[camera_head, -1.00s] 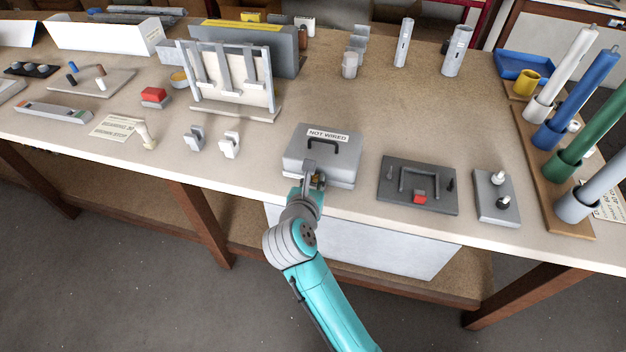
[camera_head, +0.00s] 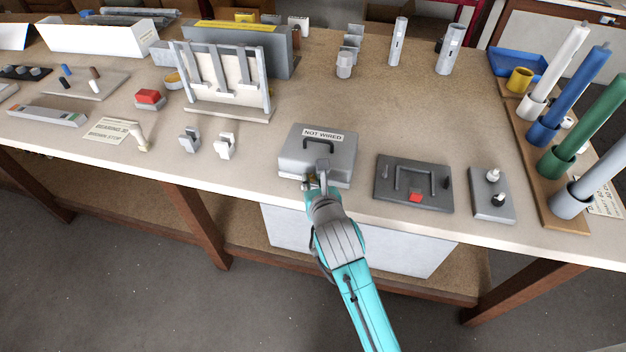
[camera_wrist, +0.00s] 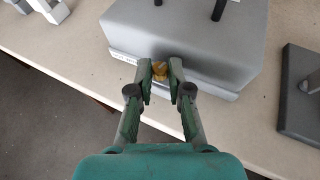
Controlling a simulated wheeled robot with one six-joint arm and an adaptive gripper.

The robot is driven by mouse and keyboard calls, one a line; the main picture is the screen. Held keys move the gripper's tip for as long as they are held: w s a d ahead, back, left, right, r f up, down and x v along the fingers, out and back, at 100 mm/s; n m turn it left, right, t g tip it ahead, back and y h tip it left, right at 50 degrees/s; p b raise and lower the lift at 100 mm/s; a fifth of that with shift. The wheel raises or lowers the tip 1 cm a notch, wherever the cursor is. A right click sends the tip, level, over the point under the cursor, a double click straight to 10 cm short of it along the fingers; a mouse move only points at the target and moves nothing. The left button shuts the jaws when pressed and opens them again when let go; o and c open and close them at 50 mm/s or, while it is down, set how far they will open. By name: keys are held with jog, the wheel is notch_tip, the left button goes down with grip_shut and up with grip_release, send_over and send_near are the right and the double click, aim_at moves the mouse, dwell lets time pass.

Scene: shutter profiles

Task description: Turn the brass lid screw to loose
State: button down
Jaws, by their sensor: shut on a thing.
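The grey box (camera_head: 335,152) with a black handle and a "NOT WIRED" label stands near the front edge of the bench. The brass lid screw (camera_wrist: 159,70) is on the box's front face, seen in the wrist view between my fingertips. My gripper (camera_wrist: 160,78) is shut on the screw from the front. In the head view my gripper (camera_head: 316,184) is at the front of the box, and the screw is mostly hidden there. The lid is down on the box.
A dark plate (camera_head: 413,184) with a red block lies right of the box, and a grey plate with two knobs (camera_head: 492,195) beyond it. Two small clips (camera_head: 225,147) stand to the left.

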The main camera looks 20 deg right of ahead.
jog(key=c, duration=1.1)
grip_release()
jog(key=v, duration=0.7)
jog(key=shift+s, duration=0.2)
jog(key=shift+r, duration=0.15)
